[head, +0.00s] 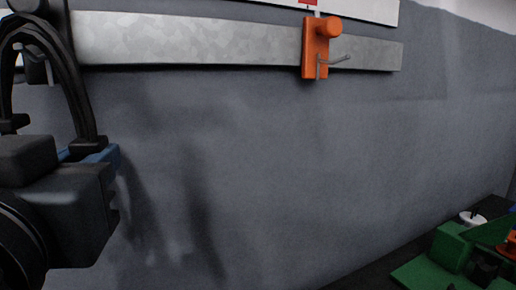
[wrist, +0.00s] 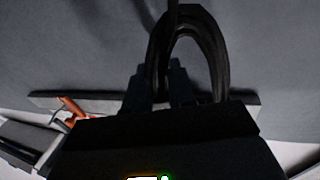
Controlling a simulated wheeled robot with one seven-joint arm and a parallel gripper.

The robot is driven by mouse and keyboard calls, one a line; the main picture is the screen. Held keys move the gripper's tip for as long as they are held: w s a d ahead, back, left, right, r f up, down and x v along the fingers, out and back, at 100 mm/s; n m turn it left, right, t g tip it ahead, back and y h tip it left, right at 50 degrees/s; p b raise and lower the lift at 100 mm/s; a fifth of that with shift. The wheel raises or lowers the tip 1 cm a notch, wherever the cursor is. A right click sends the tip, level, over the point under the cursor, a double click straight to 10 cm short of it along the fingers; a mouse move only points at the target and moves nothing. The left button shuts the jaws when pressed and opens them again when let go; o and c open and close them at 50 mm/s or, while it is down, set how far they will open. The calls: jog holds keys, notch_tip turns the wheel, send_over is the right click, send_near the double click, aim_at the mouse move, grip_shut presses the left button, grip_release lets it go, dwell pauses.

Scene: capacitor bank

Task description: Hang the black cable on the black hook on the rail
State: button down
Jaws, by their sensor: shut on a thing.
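The black cable (head: 75,90) is a thick loop arching up at the left edge of the head view, its upper bend against the left end of the grey rail (head: 180,40). My gripper (head: 95,152), with blue fingertips, is below the rail and shut on the lower part of the cable. In the wrist view the cable (wrist: 215,50) loops out beyond the dark fingers of my gripper (wrist: 160,85). A dark block with a small grey prong, likely the black hook (head: 38,65), is partly hidden behind the cable. I cannot tell whether the loop is around it or in front.
An orange hook (head: 315,48) with a metal prong is on the rail's right part; it also shows in the wrist view (wrist: 72,106). The grey wall below the rail is bare. Green parts (head: 450,250) and a white disc (head: 472,218) lie at lower right.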

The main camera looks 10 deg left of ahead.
jog(key=shift+w+f, duration=0.1)
jog(key=shift+f, duration=0.45)
jog(key=c, duration=1.3)
grip_release()
jog(key=o, duration=0.4)
jog(key=shift+r, duration=0.2)
jog(key=shift+o, duration=0.2)
